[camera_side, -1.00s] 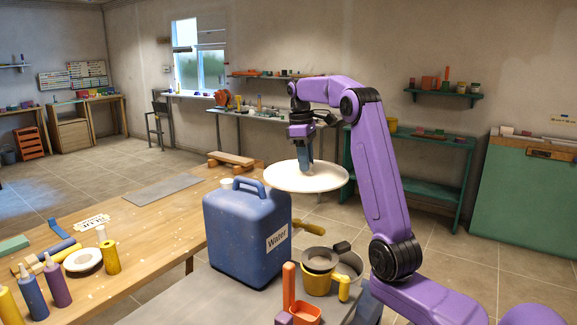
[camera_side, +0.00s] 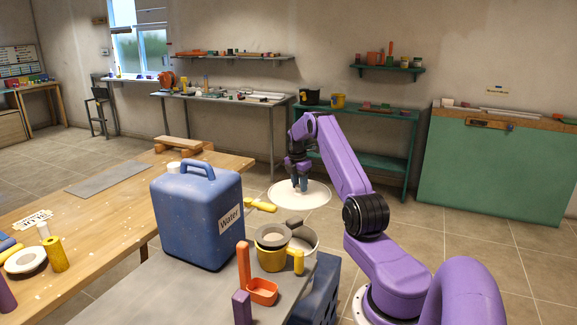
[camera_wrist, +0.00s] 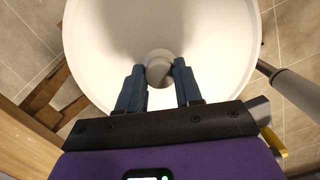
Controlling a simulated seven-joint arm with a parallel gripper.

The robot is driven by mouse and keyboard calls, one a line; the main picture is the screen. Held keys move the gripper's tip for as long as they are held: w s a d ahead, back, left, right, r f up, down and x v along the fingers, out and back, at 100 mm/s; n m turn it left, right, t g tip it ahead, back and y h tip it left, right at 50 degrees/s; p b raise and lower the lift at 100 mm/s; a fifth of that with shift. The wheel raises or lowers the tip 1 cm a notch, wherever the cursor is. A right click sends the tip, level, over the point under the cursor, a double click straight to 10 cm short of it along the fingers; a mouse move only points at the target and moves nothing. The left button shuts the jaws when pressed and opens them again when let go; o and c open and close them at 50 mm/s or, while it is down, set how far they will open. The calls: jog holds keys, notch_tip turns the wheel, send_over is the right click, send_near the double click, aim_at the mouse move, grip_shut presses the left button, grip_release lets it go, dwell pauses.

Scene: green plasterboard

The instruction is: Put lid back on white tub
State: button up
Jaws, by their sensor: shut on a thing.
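The lid (camera_side: 284,194) is a wide, flat white disc, held roughly level beyond the blue water can in the side view. My gripper (camera_side: 299,187) points down at its middle. In the wrist view the lid's white face (camera_wrist: 215,40) fills most of the upper picture. A small rounded grey-white knob (camera_wrist: 158,62) stands at its centre. My gripper's blue fingers (camera_wrist: 156,75) are on either side of this knob, shut on it. I cannot make out the white tub in either view; whatever is under the lid is hidden.
A blue water can (camera_side: 197,215) stands on the near grey surface, beside a yellow mug (camera_side: 272,252), a metal pot (camera_side: 304,240) and an orange scoop (camera_side: 262,291). A wooden table (camera_side: 100,215) lies to the left. Tiled floor is open behind the lid.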

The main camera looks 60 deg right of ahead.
jog(key=w+a+f+n, duration=0.1)
jog(key=a+f, duration=0.2)
jog(key=f, duration=0.5)
jog(key=w+a+f+n, duration=0.1)
jog(key=a+f+n, duration=0.1)
jog(key=f, duration=0.7)
jog(key=shift+a+f, duration=0.2)
jog(key=shift+a, duration=0.25)
jog(key=shift+f, duration=0.15)
dwell(1.5)
jog(key=o, duration=1.6)
jog(key=shift+o, duration=0.2)
notch_tip(320, 180, up, 7)
dwell(0.4)
